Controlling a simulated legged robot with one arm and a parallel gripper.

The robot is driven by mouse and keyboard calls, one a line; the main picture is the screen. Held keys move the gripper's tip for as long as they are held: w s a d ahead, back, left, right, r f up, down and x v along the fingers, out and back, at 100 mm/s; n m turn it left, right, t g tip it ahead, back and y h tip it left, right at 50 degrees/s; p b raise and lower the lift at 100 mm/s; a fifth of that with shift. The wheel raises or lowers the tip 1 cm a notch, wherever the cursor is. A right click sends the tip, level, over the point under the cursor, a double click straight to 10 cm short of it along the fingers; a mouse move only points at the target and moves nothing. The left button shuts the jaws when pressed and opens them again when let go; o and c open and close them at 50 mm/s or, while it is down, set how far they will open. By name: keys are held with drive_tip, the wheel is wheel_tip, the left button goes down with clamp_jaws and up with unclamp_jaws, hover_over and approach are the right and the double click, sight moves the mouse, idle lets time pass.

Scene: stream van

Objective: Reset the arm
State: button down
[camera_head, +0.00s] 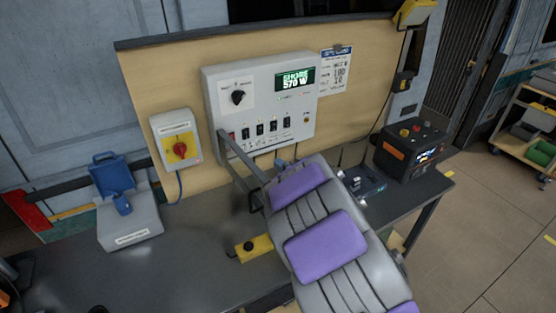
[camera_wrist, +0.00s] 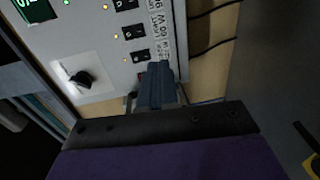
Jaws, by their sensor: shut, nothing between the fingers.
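My arm, with grey links and purple pads, reaches from the bottom right toward the white control panel (camera_head: 262,100) in the head view. My gripper (camera_wrist: 158,78) is shut and empty in the wrist view, its blue-grey fingers together, pointing at the panel's lower edge by the row of switches. The panel has a black knob (camera_head: 238,97) and a green display (camera_head: 294,78) reading "SHORE 570 W".
A grey bar (camera_head: 243,158) juts out from the panel's lower left, beside my arm. A red rotary switch (camera_head: 180,149) and a grey box with a blue socket (camera_head: 122,203) are to the left. A black-orange unit (camera_head: 412,148) stands right on the dark bench (camera_head: 190,267).

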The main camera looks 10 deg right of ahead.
drive_tip(key=s+d+r+m+g+h, duration=0.25)
drive_tip(key=s+d+m+h, duration=0.25)
drive_tip(key=d+m+h, duration=0.3)
drive_tip(key=s+d+m+g+h, duration=0.1)
drive_tip(key=s+d+m+g, duration=0.15)
drive_tip(key=s, duration=0.35)
drive_tip(key=s+d+m+g, duration=0.2)
drive_tip(key=s+m, duration=0.2)
drive_tip(key=s, duration=0.1)
drive_tip(key=s+a+m+g+y, duration=0.2)
drive_tip(key=s+a+g, duration=0.3)
drive_tip(key=s, duration=1.2)
drive_tip(key=s+a+r+m+g+y, duration=0.1)
drive_tip(key=s+a+m+g, duration=0.4)
drive_tip(key=s, duration=1.2)
drive_tip(key=shift+a+g+y, duration=0.3)
drive_tip(key=shift+a+y, duration=0.1)
drive_tip(key=shift+a, duration=0.15)
drive_tip(key=shift+w+r, duration=0.1)
